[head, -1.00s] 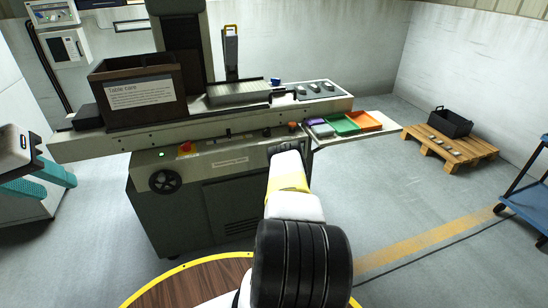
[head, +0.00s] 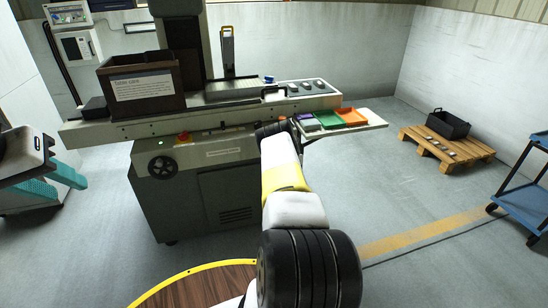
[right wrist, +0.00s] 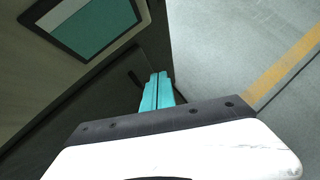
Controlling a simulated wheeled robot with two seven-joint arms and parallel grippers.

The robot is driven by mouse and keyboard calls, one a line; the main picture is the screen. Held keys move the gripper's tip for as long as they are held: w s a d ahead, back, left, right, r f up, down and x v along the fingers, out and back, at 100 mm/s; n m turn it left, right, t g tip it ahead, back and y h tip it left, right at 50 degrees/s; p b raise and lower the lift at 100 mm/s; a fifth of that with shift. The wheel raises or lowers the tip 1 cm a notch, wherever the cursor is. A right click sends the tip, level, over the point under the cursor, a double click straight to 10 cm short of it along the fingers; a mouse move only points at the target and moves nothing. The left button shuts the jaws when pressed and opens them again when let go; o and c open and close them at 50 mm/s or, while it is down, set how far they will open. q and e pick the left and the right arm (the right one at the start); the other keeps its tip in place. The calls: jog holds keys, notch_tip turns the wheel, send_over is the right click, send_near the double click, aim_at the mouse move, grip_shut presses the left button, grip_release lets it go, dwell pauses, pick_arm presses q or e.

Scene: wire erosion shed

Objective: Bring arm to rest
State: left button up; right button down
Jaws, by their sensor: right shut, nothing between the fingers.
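My right arm (head: 295,210) reaches forward from the bottom of the head view toward the front of the grey machine (head: 215,180). Its gripper is hidden at the far end of the arm there. In the right wrist view my right gripper (right wrist: 157,78) has its teal fingers together, with nothing between them. My left gripper (head: 72,188) is at the left edge of the head view, with two teal fingers apart and nothing seen between them. It is over open floor, left of the machine and apart from it.
A dark box (head: 143,103) with a label stands on the machine table. Coloured trays (head: 335,120) lie on a shelf at its right, close to my right arm's far end. A pallet (head: 447,150) and a blue cart (head: 525,195) stand at right. Floor between is clear.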

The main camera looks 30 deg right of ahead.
notch_tip(320, 180, up, 27)
jog(key=m+h, duration=0.2)
jog(key=m, duration=0.8)
jog(key=s+a+r+m+y, duration=0.1)
jog(key=s+a+r+m, duration=0.3)
jog(key=r, duration=0.4)
jog(key=s+a+r+m, duration=0.3)
jog(key=s+a+r, duration=0.15)
jog(key=r, duration=0.35)
jog(key=s+a+r+m+y, duration=0.25)
jog(key=s+a+r, duration=0.25)
jog(key=s+a, duration=0.3)
jog(key=s+a+r+m+y, duration=0.1)
jog(key=s+a+r+m, duration=0.35)
jog(key=s+a, duration=0.4)
jog(key=s+a+f+m+y, duration=0.1)
jog(key=s+a+y, duration=0.1)
jog(key=s+a, duration=0.7)
jog(key=s+a+m+y, duration=0.2)
jog(key=s+a, duration=0.6)
jog(key=s, duration=0.5)
jog(key=shift+s+a+f+m+g+y, duration=0.3)
jog(key=shift+s+a+f+g+y, duration=0.1)
jog(key=shift+y, duration=0.25)
